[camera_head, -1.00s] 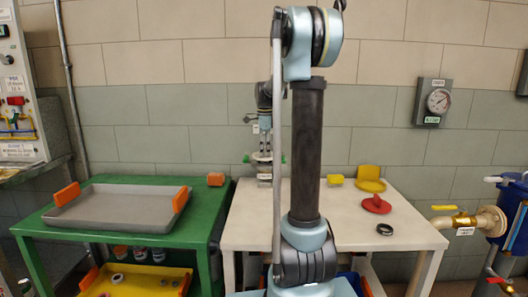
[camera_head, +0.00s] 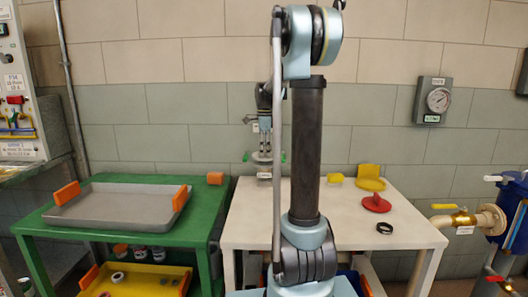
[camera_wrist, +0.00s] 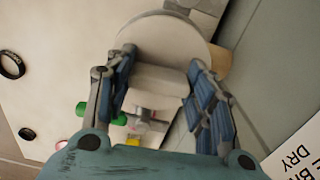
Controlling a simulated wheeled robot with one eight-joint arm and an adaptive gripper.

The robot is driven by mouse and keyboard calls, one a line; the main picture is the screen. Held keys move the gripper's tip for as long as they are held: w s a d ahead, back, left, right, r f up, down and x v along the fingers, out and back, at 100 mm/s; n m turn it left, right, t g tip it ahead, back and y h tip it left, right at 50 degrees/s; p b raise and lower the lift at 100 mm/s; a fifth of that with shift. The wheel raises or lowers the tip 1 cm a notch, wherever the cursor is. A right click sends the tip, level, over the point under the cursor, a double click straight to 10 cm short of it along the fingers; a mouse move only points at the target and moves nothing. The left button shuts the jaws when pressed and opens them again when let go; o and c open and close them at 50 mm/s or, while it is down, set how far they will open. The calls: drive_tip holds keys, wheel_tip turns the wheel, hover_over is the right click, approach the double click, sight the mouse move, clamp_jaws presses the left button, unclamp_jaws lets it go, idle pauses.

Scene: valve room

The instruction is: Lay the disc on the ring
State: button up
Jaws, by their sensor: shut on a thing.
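My gripper (camera_wrist: 158,82) is shut on the raised handle of a pale grey disc (camera_wrist: 165,42), with one finger on each side of the handle. In the head view the disc (camera_head: 262,157) is small and sits below my fingers near the back of the white table, between two green knobs. A black ring (camera_head: 384,228) lies on the table's right front. A black ring (camera_wrist: 12,65) also shows at the left of the wrist view. The surface directly under the disc is hidden; contact there cannot be told.
A green table (camera_head: 205,222) at left bears a grey tray (camera_head: 118,214) and an orange block (camera_head: 215,178). The tiled wall stands close behind.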

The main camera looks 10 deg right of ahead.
idle(0.3)
drive_tip(key=o, duration=1.5)
drive_tip(key=o, duration=0.4)
drive_tip(key=shift+r, duration=3.55)
